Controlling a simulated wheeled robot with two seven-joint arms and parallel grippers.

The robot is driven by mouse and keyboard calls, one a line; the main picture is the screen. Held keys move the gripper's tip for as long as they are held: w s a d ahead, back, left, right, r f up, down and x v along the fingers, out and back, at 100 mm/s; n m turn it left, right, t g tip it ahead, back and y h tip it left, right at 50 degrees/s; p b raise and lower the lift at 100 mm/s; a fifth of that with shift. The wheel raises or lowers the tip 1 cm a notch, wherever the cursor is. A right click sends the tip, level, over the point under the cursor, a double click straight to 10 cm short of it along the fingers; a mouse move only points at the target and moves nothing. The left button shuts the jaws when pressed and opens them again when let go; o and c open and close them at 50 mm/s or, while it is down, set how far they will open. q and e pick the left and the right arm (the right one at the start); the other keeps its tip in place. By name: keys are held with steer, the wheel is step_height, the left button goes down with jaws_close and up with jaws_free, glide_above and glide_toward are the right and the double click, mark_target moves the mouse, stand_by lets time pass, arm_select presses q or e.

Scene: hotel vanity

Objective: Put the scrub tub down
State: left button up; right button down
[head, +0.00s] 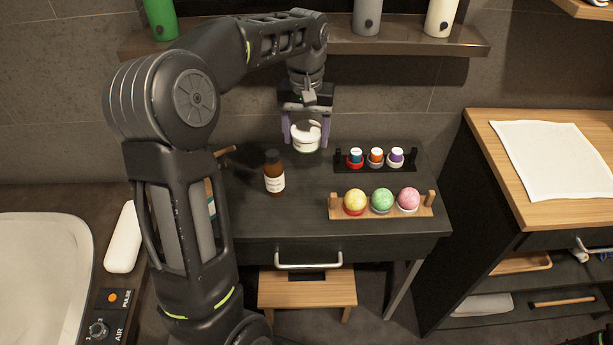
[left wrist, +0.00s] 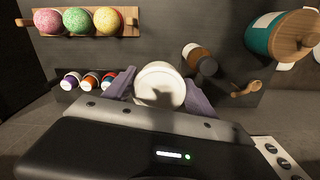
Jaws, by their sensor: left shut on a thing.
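The scrub tub (head: 306,138) is a small white round tub with a label. My left gripper (head: 307,128) is shut on it, with a purple-grey finger on either side, near the back of the dark vanity table (head: 290,222). In the left wrist view the tub's round pale top (left wrist: 160,86) shows between the fingers of my left gripper (left wrist: 158,92). I cannot tell whether the tub's base touches the table. My right gripper is not in view.
A brown bottle (head: 274,174) stands left of the tub. Right are a dark rack (head: 375,166) of small capped bottles and a wooden rack (head: 381,210) with three bath balls. A shelf (head: 400,45) is above. Bare tabletop lies between bottle and racks.

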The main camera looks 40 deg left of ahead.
arm_select(q)
glide_above(306, 185)
step_height(306, 185, down, 9)
steer(key=shift+f, duration=0.15)
steer(key=shift+f, duration=2.2)
steer(key=shift+f, duration=0.2)
steer(key=o, duration=1.2)
steer(key=shift+c, duration=0.2)
step_height(306, 185, up, 12)
steer(key=shift+r, duration=0.2)
